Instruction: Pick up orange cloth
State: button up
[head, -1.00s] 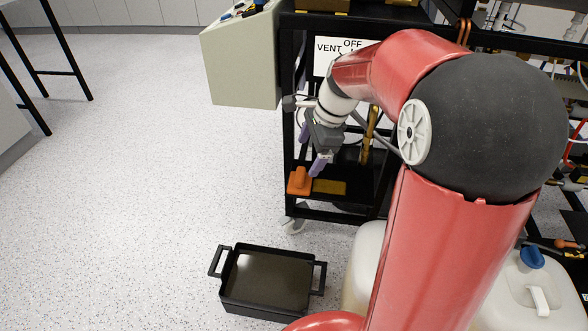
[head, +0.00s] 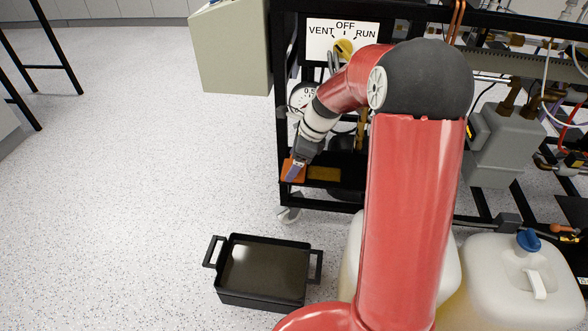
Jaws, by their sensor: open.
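The orange cloth (head: 287,172) lies on the low black shelf of the rig, at its left front corner. My gripper is open. I cannot tell from this view whether the fingers touch the cloth or stand just over it.
A yellow-brown piece (head: 324,173) lies right of the cloth on the shelf. The black rig frame (head: 278,120) stands close by my gripper. A black tray (head: 262,300) sits on the floor in front. White jugs (head: 500,290) stand at right.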

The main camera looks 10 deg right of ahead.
jog(key=c, duration=0.7)
jog(key=shift+r, duration=0.15)
notch_tip(320, 180, up, 20)
jog(key=p, duration=0.3)
